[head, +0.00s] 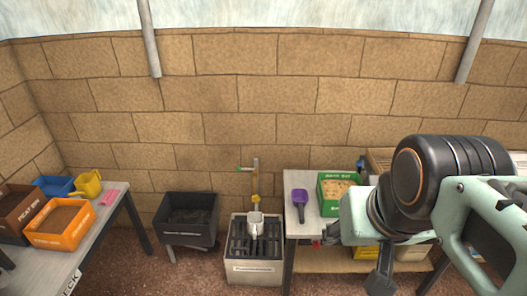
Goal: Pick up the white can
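A small white can (255,222) stands on the dark slatted top of a light box-shaped basin, below a standing tap, at the middle bottom of the head view. It looks upright; its finer shape is too small to tell. My arm fills the right side of the view. Its dark end parts, which seem to be my gripper (355,260), are at the lower right, to the right of the can and apart from it. The arm partly hides the gripper, and whether its fingers are open or shut does not show. Nothing shows between the can and my gripper's end except the edge of a table.
The basin (254,268) stands beside a dark bin (187,237).

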